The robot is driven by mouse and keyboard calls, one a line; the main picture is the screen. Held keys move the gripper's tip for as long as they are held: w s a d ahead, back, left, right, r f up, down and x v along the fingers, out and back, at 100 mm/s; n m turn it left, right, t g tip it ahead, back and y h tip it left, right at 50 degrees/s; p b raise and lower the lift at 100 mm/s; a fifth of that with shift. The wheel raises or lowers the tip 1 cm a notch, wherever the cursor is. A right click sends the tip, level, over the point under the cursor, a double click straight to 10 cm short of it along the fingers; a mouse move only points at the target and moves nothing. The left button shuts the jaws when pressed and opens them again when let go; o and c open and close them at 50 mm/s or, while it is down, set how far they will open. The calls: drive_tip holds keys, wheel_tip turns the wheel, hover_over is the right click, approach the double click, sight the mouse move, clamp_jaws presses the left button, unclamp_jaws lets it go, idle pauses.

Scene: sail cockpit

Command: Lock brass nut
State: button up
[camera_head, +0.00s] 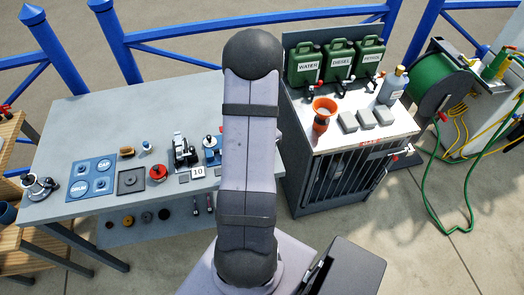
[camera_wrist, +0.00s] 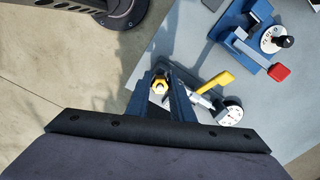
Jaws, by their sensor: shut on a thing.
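In the wrist view my gripper (camera_wrist: 165,92) points down with its two dark blue fingers close together. The brass nut (camera_wrist: 159,85), a small yellow-gold piece with a pale centre, shows between the fingers, and they are shut on it. Just right of the fingers is a metal device with a yellow lever (camera_wrist: 216,84) and a round white dial (camera_wrist: 230,116). The fingers hide part of it, and I cannot tell whether the nut touches it. In the head view my arm covers my gripper and the nut.
In the wrist view a blue fixture (camera_wrist: 240,42) with a red-ended handle (camera_wrist: 279,72) stands on the grey table at upper right. In the head view the grey table (camera_head: 85,115) holds several small fixtures on its front half. A cabinet with an orange funnel (camera_head: 324,112) stands right.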

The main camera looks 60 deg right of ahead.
drive_tip(key=m, duration=0.4)
drive_tip(key=shift+m+p, duration=0.3)
drive_tip(key=shift+p, duration=0.05)
drive_tip(key=shift+m, duration=0.8)
drive_tip(key=o, duration=0.6)
drive_tip(key=shift+r, duration=0.15)
drive_tip(key=shift+r+p, duration=3)
drive_tip(key=shift+r, duration=0.4)
